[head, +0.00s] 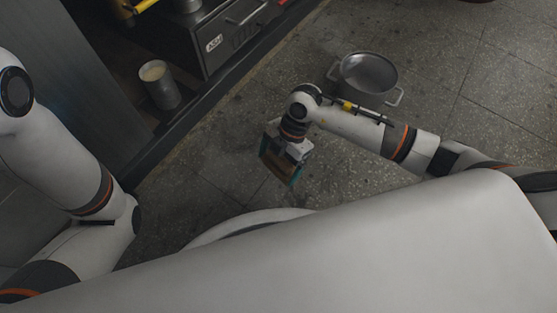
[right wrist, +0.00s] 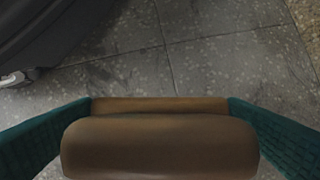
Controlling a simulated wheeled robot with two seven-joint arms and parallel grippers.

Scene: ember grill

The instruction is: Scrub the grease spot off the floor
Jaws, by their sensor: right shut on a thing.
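My right gripper (head: 282,165) is shut on a brown scrubbing block (head: 272,152), which hangs low over the floor in front of my base. In the right wrist view the brown block (right wrist: 160,146) fills the bottom middle, with teal textured pieces on both sides of it. Its underside is hidden, and I cannot tell whether it touches the floor. The grey speckled tile floor (head: 330,170) shows dark joints and darker patches. I cannot make out a distinct grease spot. My left arm is at the left of the head view, its gripper out of view.
A metal pot (head: 368,75) with two handles stands on the floor beyond my right arm. A metal container (head: 159,85) with pale contents stands at the left, near a dark grill unit (head: 232,35) marked ASH. Floor right of the pot is clear.

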